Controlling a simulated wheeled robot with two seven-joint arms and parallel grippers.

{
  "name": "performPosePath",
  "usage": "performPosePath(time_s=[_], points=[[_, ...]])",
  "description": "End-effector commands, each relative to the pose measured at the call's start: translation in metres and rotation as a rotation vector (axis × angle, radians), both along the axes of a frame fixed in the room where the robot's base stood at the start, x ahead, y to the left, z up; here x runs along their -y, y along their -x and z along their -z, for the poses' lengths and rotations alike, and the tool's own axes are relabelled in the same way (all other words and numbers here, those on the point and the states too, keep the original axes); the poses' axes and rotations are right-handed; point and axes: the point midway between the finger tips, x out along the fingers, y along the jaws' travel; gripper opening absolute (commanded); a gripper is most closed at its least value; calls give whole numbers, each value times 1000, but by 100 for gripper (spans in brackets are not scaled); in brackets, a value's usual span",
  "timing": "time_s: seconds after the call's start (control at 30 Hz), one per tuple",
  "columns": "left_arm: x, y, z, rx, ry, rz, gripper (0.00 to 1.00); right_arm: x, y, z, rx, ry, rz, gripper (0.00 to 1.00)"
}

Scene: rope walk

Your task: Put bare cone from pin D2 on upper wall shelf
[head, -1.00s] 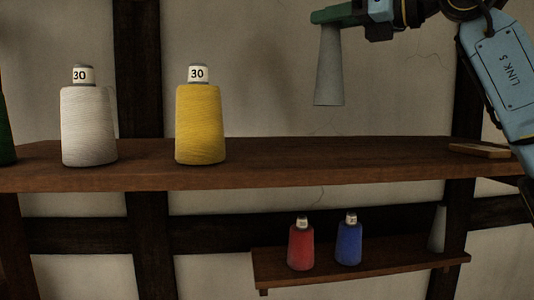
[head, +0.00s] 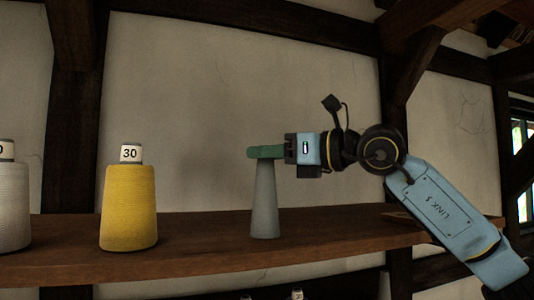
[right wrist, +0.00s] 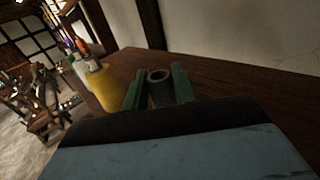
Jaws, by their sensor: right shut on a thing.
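The bare grey cone (head: 264,205) is upright with its wide end down, over the upper wall shelf (head: 190,254). Its base appears at the shelf top; I cannot tell whether it touches. My right gripper (head: 264,153) comes in from the right and is shut on the cone's narrow top. In the right wrist view the cone's open top (right wrist: 160,77) sits between the green fingers of the right gripper (right wrist: 158,88). My left gripper is not in view.
A yellow yarn cone (head: 128,208) marked 30 stands on the shelf left of the grey cone, with a clear gap. A white yarn cone (head: 13,208) is at the left edge.

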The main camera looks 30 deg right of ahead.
Motion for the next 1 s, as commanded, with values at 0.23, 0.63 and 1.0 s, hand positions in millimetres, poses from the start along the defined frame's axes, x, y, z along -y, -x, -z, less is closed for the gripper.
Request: performPosePath(time_s=[0.23, 0.63, 1.0], points=[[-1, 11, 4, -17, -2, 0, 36, 0, 0, 2, 0, 0, 0, 30], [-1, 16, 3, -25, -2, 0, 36, 0, 0, 1, 0, 0, 0, 48], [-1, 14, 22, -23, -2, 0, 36, 28, 43, 3, 2, -1, 4, 48]])
